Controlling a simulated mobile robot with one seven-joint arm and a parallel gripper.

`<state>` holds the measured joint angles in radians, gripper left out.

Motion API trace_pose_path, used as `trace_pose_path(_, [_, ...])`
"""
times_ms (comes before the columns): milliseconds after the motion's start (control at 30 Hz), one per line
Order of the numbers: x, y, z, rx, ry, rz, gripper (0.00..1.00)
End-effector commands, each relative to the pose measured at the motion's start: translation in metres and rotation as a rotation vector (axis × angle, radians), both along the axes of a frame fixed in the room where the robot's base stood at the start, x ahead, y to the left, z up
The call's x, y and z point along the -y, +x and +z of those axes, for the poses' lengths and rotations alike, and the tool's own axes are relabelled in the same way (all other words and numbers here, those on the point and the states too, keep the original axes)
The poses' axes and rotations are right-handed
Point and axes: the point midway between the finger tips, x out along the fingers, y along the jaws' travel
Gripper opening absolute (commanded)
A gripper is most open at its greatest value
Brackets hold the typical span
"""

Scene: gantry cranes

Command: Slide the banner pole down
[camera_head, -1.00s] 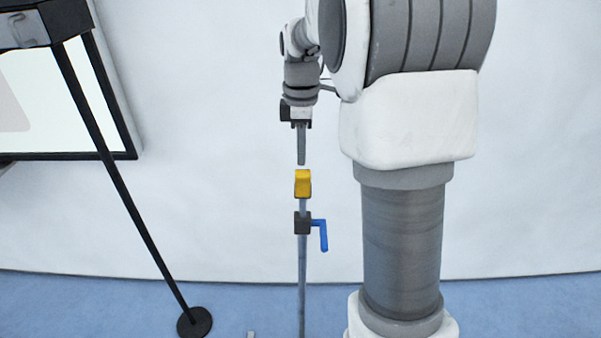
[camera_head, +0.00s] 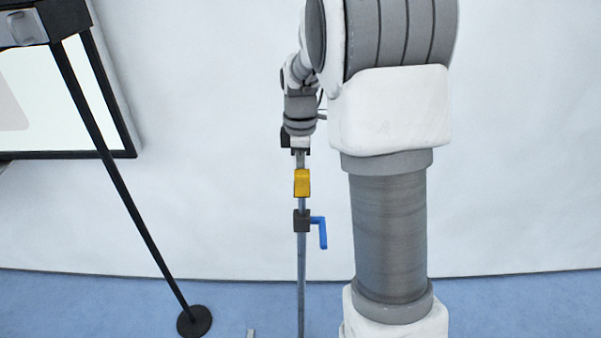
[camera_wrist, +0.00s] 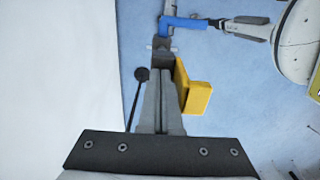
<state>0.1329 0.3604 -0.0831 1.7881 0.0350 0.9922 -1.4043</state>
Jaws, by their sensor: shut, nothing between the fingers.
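The banner pole (camera_head: 301,270) is a thin grey upright pole near the middle of the head view. It carries a yellow block (camera_head: 302,183) at its upper end and a dark clamp (camera_head: 302,221) with a blue lever (camera_head: 322,231) lower down. My gripper (camera_head: 300,163) points down at the top of the yellow block, its fingers shut and empty. In the wrist view my shut fingers (camera_wrist: 161,75) lie just left of the yellow block (camera_wrist: 194,91); the dark clamp (camera_wrist: 162,58) and blue lever (camera_wrist: 182,23) show beyond the tips. I cannot tell whether the fingers touch the block.
A black stand pole (camera_head: 120,182) with a round base (camera_head: 194,322) slants at the left, before a dark-framed panel (camera_head: 60,105). A white wall (camera_head: 230,150) stands behind. A small grey piece (camera_head: 250,333) is on the blue floor. Space right of the lever is clear up to my arm column.

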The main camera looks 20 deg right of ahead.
Motion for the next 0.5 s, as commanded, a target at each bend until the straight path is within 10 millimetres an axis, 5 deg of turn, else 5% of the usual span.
trace_pose_path(300, [0.0,-0.001,-0.067,-0.006,0.001,0.0,0.0])
trace_pose_path(500, [0.0,-0.001,-0.09,-0.005,0.002,0.0,0.0])
